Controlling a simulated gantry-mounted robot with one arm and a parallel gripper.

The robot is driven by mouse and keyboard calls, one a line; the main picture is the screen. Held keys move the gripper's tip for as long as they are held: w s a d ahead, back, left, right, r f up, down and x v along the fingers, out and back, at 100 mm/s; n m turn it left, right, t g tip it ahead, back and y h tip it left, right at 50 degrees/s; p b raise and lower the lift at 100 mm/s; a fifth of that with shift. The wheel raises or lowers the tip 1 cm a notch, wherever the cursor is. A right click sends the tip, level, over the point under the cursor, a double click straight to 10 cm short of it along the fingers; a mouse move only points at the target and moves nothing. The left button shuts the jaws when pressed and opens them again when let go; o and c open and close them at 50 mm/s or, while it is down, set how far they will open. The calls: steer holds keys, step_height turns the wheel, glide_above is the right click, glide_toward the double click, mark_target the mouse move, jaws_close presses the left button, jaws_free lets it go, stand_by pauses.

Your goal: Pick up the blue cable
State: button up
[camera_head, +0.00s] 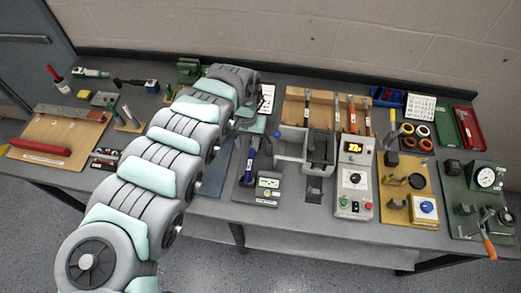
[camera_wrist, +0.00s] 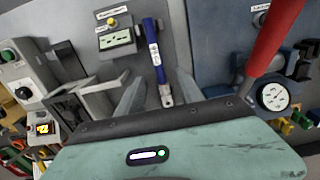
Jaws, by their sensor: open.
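The blue cable (camera_wrist: 155,57) shows in the wrist view as a dark blue length with a pale band and a silver, lug-like end. It lies on a grey panel, and its silver end is between my gripper's two grey fingers in the picture. My gripper (camera_wrist: 159,90) is open, with a finger on each side of the cable and a gap to both. I cannot tell how far above the cable the fingers are. In the head view the blue cable (camera_head: 251,154) lies just right of my arm, which hides most of my gripper there.
A small meter box (camera_wrist: 117,41) sits left of the cable. A red handle (camera_wrist: 277,38) and a round gauge (camera_wrist: 273,96) are to the right. In the head view, a grey open housing (camera_head: 292,154) and a control box with a yellow display (camera_head: 354,178) stand right of the cable.

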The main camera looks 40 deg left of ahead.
glide_above(250, 162)
steer(key=f, duration=0.5)
steer(key=shift+s+a+f, duration=0.1)
steer(key=shift+a, duration=0.15)
steer(key=shift+d+f+p, duration=0.25)
steer(key=shift+f, duration=0.7)
steer(key=shift+d+f+p, duration=0.2)
steer(key=shift+f, duration=0.75)
steer(key=shift+a+f, duration=0.1)
steer(key=shift+f, duration=0.6)
steer(key=shift+c, duration=0.4)
jaws_close()
